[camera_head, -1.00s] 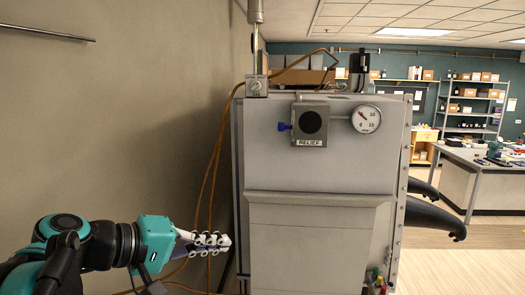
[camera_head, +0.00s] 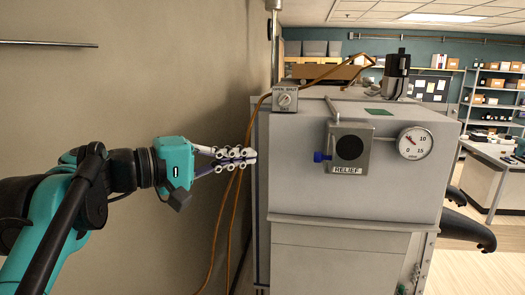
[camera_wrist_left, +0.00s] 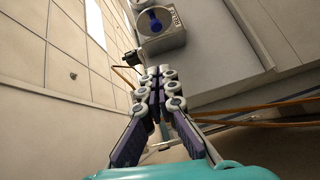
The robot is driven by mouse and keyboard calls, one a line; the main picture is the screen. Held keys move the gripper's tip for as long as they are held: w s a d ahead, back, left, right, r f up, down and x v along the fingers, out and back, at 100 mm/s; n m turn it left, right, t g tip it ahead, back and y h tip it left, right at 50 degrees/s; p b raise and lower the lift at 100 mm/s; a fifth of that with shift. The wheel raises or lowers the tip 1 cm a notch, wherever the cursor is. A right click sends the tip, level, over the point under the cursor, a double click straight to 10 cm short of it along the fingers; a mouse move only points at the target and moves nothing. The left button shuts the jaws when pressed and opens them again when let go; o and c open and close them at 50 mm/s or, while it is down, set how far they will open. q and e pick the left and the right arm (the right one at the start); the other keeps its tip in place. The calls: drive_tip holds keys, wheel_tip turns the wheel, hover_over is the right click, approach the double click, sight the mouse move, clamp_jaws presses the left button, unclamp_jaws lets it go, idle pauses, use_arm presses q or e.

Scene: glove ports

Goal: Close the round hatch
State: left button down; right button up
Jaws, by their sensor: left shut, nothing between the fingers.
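The round hatch does not show in either view. The large grey cabinet (camera_head: 340,245) fills the middle and right of the head view, with its top and one side visible. My left gripper (camera_head: 248,159) is shut and empty beside the cabinet's left edge, near the orange cables. I cannot tell whether it touches them. My right gripper is not in view.
The relief box (camera_head: 349,147) and a round gauge (camera_head: 415,143) stick out from the cabinet side. Orange cables (camera_head: 233,200) hang between the wall (camera_head: 120,90) and cabinet. Black gloves (camera_head: 468,229) protrude at the right. Open floor (camera_head: 465,270) lies beyond.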

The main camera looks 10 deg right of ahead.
use_arm(q)
drive_tip(key=s+d+p+x, duration=0.1)
drive_tip(key=s+p+x, duration=0.1)
drive_tip(key=x, duration=1)
drive_tip(key=shift+f+p, duration=0.3)
drive_tip(key=shift+p, duration=0.25)
drive_tip(key=shift+s, duration=0.25)
drive_tip(key=shift+s+d+n+t+y, duration=0.15)
drive_tip(key=shift+s+n+t+y, duration=0.15)
drive_tip(key=shift+t, duration=0.2)
